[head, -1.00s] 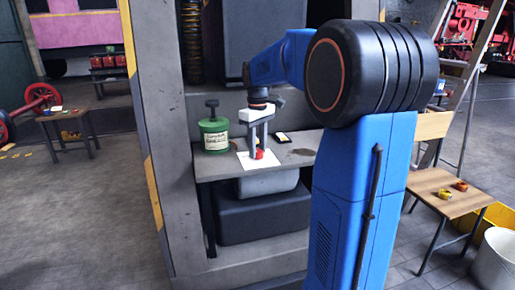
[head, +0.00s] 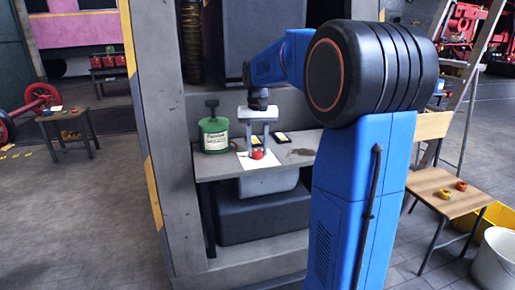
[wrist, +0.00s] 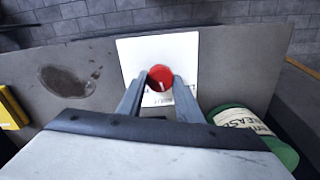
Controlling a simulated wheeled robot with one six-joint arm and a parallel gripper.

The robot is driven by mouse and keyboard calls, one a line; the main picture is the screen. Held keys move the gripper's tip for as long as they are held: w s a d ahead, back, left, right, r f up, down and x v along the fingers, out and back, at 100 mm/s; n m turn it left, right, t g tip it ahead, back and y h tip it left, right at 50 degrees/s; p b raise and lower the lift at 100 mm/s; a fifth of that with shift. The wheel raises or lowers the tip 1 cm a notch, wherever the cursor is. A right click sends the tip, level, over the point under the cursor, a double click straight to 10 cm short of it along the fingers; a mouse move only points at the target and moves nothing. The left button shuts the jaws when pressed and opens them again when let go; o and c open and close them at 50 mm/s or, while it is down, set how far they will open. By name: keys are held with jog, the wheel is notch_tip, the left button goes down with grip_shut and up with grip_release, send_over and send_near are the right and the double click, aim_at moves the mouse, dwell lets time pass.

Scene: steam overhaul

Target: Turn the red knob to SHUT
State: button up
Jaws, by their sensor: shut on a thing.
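The red knob (head: 257,154) stands on a white card (head: 246,163) on the grey shelf. In the wrist view the knob (wrist: 160,76) is a round red cap with a short pale mark near its lower edge. Printing on the white card (wrist: 130,50) is partly hidden by the fingers and too small to read. My gripper (head: 258,151) points down over the knob. In the wrist view its two fingers (wrist: 161,82) are shut on the knob, one at each side.
A green can (head: 214,135) with a label stands left of the card; the wrist view shows it at lower right (wrist: 245,120). A black-and-yellow item (head: 283,138) lies behind to the right. A dark stain (wrist: 66,81) marks the shelf (wrist: 95,60). Grey uprights (head: 165,120) flank the shelf's left side.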

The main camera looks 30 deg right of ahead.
aim_at(258, 151)
jog(key=shift+m, duration=1.1)
jog(key=o, duration=1)
jog(key=shift+o, duration=0.2)
jog(key=shift+r, duration=0.15)
notch_tip(258, 151, up, 17)
jog(key=shift+s, duration=0.1)
